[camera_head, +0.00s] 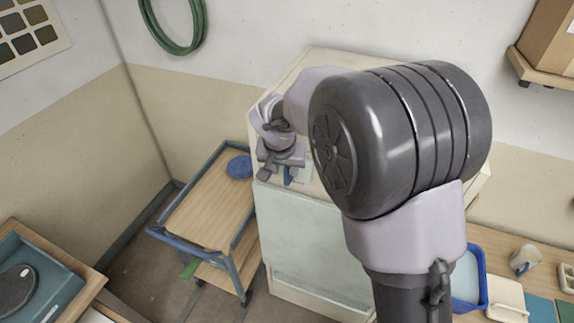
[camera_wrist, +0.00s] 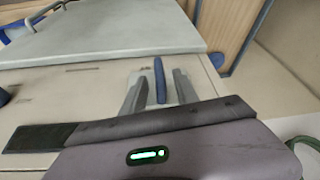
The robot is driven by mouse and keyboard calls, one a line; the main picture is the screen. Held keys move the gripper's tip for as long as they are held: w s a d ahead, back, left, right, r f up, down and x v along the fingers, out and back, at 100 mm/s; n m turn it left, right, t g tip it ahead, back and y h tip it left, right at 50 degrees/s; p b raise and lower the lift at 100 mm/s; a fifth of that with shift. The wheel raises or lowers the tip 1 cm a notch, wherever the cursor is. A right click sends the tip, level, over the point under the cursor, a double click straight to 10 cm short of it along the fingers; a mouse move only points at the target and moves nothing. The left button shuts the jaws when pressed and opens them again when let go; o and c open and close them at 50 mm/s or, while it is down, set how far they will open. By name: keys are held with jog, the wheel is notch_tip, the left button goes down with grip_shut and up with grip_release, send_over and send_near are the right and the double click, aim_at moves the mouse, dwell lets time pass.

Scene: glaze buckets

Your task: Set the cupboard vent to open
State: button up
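The cupboard (camera_head: 322,62) is a cream box with a pale door (camera_head: 310,240) on its front. In the wrist view its cream top (camera_wrist: 50,85) and the grey-green door panel (camera_wrist: 120,30) show. A narrow blue lever (camera_wrist: 159,76), which looks like the vent control, stands on a light grey plate on the cupboard top. My gripper (camera_wrist: 158,82) is open, with one finger on each side of the blue lever and a gap to each. In the head view my gripper (camera_head: 278,172) is over the cupboard's upper front left; a bit of blue shows under it. The vent opening itself is not clearly visible.
A wooden-topped trolley (camera_head: 212,205) with a blue frame and a blue item (camera_head: 239,167) stands left of the cupboard. A bench with a blue tub (camera_head: 469,280) and a mug (camera_head: 524,260) is at right. A shelf with a box (camera_head: 551,40) hangs upper right.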

aim_at(286, 171)
jog(key=shift+x, duration=1.75)
grip_shut()
jog(key=shift+r, duration=0.1)
